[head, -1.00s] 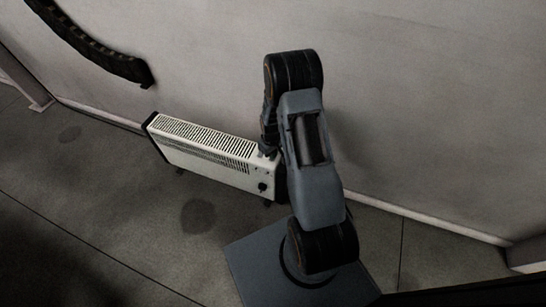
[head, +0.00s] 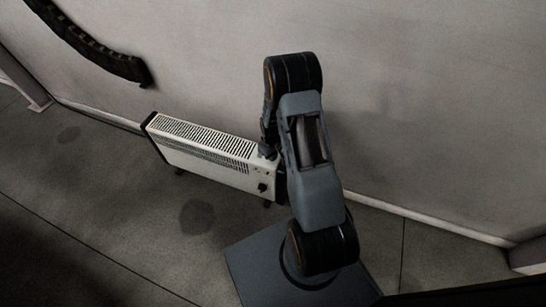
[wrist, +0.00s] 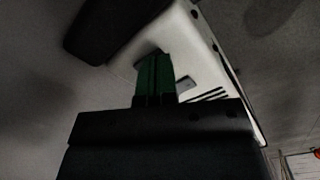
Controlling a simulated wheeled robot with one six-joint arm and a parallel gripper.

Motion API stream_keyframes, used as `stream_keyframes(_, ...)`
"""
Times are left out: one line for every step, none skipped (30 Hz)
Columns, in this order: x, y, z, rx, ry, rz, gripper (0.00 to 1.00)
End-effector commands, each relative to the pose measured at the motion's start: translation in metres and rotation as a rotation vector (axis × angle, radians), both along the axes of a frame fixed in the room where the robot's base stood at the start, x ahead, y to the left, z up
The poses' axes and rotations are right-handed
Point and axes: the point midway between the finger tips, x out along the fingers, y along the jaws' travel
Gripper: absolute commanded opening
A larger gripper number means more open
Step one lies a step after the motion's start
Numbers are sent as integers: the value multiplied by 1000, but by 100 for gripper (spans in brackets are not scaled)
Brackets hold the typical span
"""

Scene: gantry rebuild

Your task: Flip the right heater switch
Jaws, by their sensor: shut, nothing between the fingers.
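The white heater (head: 205,152) stands on the floor beside the wall, with a slotted top and dark end caps. In the head view small controls and a dark knob (head: 262,187) show at its right end. My gripper (head: 268,152) is at the top of that right end, partly hidden by my arm. In the wrist view the green fingers of my gripper (wrist: 155,75) are shut together, with nothing seen between them, in front of the white heater (wrist: 195,45). A small dark piece (wrist: 186,84) shows right beside the fingertips. I cannot tell whether they touch it, nor which switch it is.
The pale wall (head: 420,110) runs behind the heater and my arm. A dark curved cable-like strip (head: 95,48) hangs on the wall at upper left. The floor (head: 110,210) in front of the heater is clear apart from dark stains.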

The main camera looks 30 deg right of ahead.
Motion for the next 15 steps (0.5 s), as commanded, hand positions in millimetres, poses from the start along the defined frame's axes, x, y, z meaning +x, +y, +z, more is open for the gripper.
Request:
stream_keyframes(0, 0, -2, 0, 0, 0, 0)
stream_keyframes(0, 0, -2, 0, 0, 0, 0)
stream_keyframes(0, 0, -3, 0, 0, 0, 0)
stream_keyframes(0, 0, -3, 0, 0, 0, 0)
stream_keyframes(0, 0, -3, 0, 0, 0, 0)
stream_keyframes(0, 0, -3, 0, 0, 0, 0)
stream_keyframes(0, 0, -3, 0, 0, 0, 0)
stream_keyframes(0, 0, -3, 0, 0, 0, 0)
stream_keyframes(0, 0, -2, 0, 0, 0, 0)
stream_keyframes(0, 0, -2, 0, -1, 0, 0)
stream_keyframes(0, 0, -1, 0, -1, 0, 0)
stream_keyframes(0, 0, 1, 0, -1, 0, 0)
stream_keyframes(0, 0, 2, 0, -1, 0, 0)
stream_keyframes(0, 0, 4, 0, -1, 0, 0)
stream_keyframes(0, 0, 6, -1, -1, 0, 0)
